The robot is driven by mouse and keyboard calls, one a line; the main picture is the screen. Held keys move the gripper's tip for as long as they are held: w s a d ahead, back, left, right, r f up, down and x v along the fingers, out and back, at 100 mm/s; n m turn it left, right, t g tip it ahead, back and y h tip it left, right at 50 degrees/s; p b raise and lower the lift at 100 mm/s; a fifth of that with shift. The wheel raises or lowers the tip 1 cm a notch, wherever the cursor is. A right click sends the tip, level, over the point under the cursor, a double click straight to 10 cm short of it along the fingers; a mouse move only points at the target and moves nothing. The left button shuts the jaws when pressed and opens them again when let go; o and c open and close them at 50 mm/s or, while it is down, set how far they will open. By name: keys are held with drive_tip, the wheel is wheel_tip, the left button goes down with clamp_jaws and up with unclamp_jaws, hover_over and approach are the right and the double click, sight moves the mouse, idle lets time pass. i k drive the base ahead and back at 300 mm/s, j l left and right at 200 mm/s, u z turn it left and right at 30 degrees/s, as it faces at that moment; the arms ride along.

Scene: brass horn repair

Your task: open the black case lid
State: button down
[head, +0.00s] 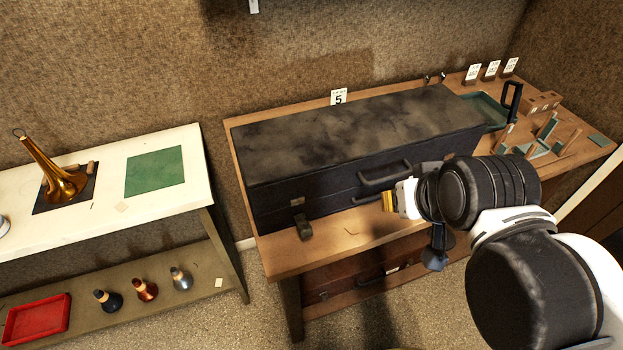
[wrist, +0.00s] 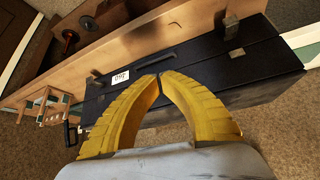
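The black case (head: 340,135) lies on the wooden bench with its lid down; its dusty top is bare. A carrying handle (head: 385,174) is on its front side, and a small metal latch plate (head: 297,201) shows near the left end. My gripper (head: 388,201) is in front of the case, just below and right of the handle. In the wrist view the case (wrist: 262,62) lies beyond the yellow fingers (wrist: 159,76). Their tips come together, with nothing visible between them. Whether the tips touch the case I cannot tell.
The wooden bench (head: 275,258) has a small dark block (head: 303,229) in front of the case. A green tray (head: 485,107) and small wooden parts are at right. A brown case (head: 340,287) sits beneath. A white table (head: 110,210) with a brass bell (head: 60,183) stands left.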

sight(293, 160)
drive_tip(key=k+z, duration=0.3)
drive_tip(key=k, duration=0.2)
drive_tip(key=k+l+z, duration=0.3)
drive_tip(key=k, duration=0.2)
